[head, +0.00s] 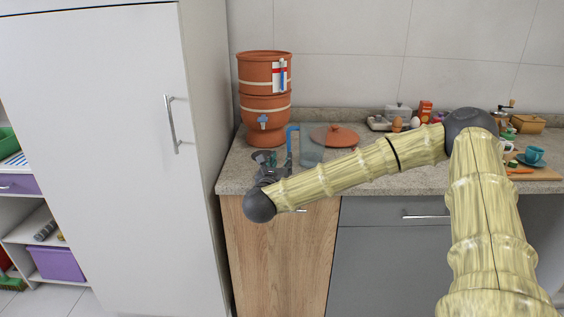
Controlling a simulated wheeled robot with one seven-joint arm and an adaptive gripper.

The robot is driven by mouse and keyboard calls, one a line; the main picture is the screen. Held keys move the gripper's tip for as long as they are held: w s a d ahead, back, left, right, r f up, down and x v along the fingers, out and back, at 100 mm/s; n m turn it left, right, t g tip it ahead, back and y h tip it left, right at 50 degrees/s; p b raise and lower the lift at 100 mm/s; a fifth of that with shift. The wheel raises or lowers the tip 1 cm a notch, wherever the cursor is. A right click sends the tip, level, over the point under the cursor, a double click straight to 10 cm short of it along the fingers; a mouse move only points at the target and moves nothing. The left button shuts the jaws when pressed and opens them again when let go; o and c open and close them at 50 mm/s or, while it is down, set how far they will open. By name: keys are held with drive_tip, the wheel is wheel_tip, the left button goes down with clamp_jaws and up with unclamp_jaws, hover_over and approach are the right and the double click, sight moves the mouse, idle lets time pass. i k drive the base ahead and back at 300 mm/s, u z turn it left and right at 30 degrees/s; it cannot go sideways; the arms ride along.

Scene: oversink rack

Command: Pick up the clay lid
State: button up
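The clay lid (335,137), round and terracotta with a small knob, lies on the counter right of the clay water filter. The clear jug (311,152) with a blue handle stands in front of its left part and overlaps it in the view. My gripper (266,157) is a small dark shape at the counter's front left, left of the jug and apart from the lid. My wrist and the jug crowd that spot, and the fingers are too small to tell open from shut. My forearm passes in front of the counter, just below the lid.
The stacked clay filter (265,110) stands at the back left beside a tall white cabinet (95,140). Eggs, a red box (425,110) and a butter dish (398,111) stand right of the lid. A teal cup (534,155) is at the far right.

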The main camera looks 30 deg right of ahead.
sight(337, 136)
drive_tip(key=z, duration=1.3)
